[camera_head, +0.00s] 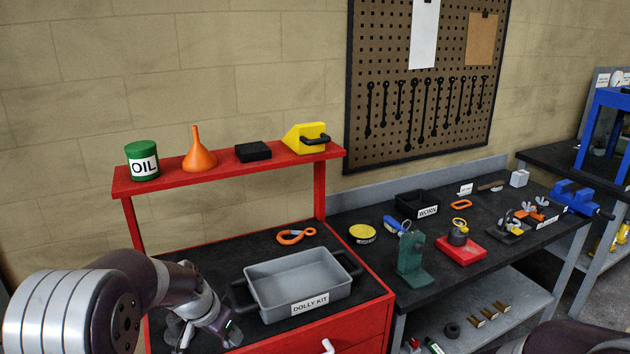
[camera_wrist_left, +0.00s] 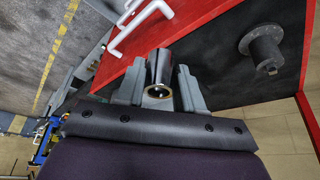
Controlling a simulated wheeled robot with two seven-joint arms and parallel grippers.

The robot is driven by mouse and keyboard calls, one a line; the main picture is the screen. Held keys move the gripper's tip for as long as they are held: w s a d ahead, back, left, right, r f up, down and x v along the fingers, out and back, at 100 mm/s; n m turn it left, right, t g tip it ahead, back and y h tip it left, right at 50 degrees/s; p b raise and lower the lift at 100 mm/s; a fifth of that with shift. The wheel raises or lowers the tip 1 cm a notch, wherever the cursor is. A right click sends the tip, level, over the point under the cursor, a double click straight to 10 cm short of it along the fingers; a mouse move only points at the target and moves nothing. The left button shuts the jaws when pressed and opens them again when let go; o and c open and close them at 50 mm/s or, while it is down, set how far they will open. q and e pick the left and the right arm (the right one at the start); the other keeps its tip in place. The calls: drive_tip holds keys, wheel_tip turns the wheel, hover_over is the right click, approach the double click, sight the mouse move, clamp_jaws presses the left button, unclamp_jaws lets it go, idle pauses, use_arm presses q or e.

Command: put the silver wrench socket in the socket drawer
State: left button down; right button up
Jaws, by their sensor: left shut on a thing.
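My left gripper (camera_wrist_left: 160,86) is shut on the silver wrench socket (camera_wrist_left: 160,68), a shiny hollow cylinder with its open end toward the wrist camera. In the head view my left gripper (camera_head: 226,334) is at the bottom, by the left front of the red bench; the socket cannot be made out there. The wrist view shows the red cabinet front (camera_wrist_left: 190,25) with white drawer handles (camera_wrist_left: 140,22) beyond the fingers. One white handle (camera_head: 327,346) shows at the bottom of the head view. No drawer interior is visible. My right gripper is out of view.
A grey "DOLLY KIT" tray (camera_head: 300,281) stands right of my left gripper on the black benchtop. A dark round stepped part (camera_wrist_left: 264,48) lies on the black top. An orange carabiner-like hook (camera_head: 296,236) lies behind the tray. The red shelf (camera_head: 225,170) stands above the bench.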

use_arm(q)
drive_tip(key=s+f+n+y, duration=0.1)
drive_tip(key=s+f+n, duration=0.1)
drive_tip(key=f, duration=0.5)
drive_tip(key=s+f+n+y, duration=0.1)
drive_tip(key=s+f+n, duration=0.2)
drive_tip(key=f, duration=0.5)
drive_tip(key=shift+s+a+f, duration=0.3)
drive_tip(key=shift+s+a, duration=0.1)
drive_tip(key=shift+s, duration=0.35)
